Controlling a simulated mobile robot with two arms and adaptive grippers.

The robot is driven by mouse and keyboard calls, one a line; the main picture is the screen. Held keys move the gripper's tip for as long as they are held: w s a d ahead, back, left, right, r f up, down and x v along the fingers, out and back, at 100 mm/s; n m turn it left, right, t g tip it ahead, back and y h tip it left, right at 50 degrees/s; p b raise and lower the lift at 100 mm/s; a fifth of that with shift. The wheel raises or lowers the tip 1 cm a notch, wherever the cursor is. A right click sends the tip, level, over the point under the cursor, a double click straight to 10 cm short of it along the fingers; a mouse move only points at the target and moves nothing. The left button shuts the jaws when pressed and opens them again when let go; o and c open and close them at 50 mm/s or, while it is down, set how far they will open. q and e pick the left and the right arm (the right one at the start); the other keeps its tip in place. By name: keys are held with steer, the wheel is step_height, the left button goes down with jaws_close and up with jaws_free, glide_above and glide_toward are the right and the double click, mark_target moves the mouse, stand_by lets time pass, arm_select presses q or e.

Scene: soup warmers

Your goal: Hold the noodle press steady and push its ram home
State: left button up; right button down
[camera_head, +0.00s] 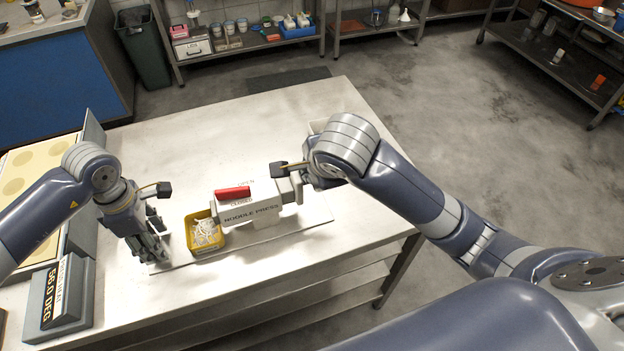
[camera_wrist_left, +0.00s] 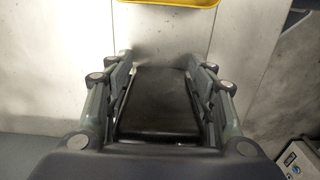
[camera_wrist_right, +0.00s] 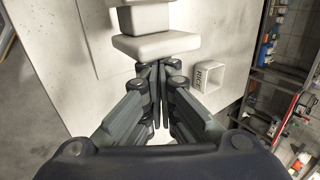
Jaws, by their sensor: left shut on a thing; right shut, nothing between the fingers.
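The white noodle press (camera_head: 250,210) lies on the metal table, with a red lever (camera_head: 233,192) on top near OPEN and CLOSED markings. Its ram ends at the right in a pale plate (camera_wrist_right: 155,45). My right gripper (camera_head: 290,180) is shut and empty, fingertips at that plate; contact is hard to tell. It also shows in the right wrist view (camera_wrist_right: 158,65). My left gripper (camera_head: 158,252) is at the press's left end, shut on a black block (camera_wrist_left: 158,100), seen between its fingers in the left wrist view. A yellow tub (camera_head: 190,234) with pale noodles sits under the press's left end.
A white box marked RICE (camera_wrist_right: 208,77) stands on the table near my right gripper. The table's far middle is clear.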

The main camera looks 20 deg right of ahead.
arm_select(q)
steer(key=shift+s+d+f, duration=0.15)
steer(key=shift+s+f, duration=0.1)
steer(key=shift+f, duration=0.05)
arm_select(e)
steer(key=shift+a, duration=1.4)
steer(key=shift+d+f, duration=0.1)
steer(key=shift+d, duration=1.2)
step_height(320, 180, up, 9)
stand_by(0.5)
stand_by(0.8)
